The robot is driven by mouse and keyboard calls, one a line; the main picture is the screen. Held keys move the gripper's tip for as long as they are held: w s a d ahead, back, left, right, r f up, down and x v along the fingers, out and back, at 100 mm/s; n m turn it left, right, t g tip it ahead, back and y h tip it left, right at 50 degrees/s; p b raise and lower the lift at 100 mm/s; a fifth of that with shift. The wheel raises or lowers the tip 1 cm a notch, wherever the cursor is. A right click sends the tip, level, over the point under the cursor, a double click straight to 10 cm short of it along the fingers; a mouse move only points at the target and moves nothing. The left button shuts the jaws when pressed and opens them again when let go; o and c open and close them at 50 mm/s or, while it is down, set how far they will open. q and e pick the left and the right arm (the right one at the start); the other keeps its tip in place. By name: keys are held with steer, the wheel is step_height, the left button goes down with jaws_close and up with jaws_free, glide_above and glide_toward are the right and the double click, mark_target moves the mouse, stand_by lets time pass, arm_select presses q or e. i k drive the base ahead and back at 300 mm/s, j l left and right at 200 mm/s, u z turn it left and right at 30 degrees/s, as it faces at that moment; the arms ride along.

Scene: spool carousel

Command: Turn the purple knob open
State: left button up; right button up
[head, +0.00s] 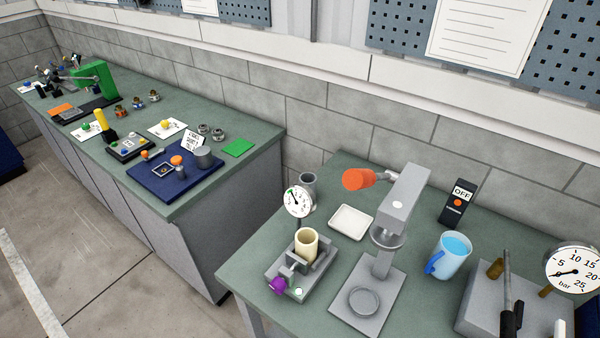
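The purple knob (277,285) is on the front left side of a small grey fixture (303,268) on the near green bench. A cream cylinder (306,244) stands upright in this fixture, and a round white gauge (298,201) rises behind it. The knob is small in the view, and I cannot tell how far it is turned. Neither of my grippers shows in the head view.
Right of the fixture stands a grey press (386,235) with an orange-ended handle (358,179). A white tray (351,222), blue mug (449,257), OFF switch box (458,203) and bar gauge (573,270) share the bench. A cluttered second bench (176,205) stands left, across a floor gap.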

mark_target(279, 284)
steer(key=i+j+z, duration=0.3)
steer(key=j+z, duration=0.2)
steer(key=i+j+z, duration=0.25)
steer(key=j+z, duration=0.25)
steer(key=i+j+z, duration=0.1)
steer(key=j+z, duration=0.9)
steer(key=j, duration=0.2)
steer(key=k+j+z, duration=0.15)
steer(key=j+z, duration=0.3)
steer(key=j, duration=0.15)
steer(key=k+j+z, duration=0.2)
steer(key=j+z, duration=0.3)
steer(key=j, duration=0.1)
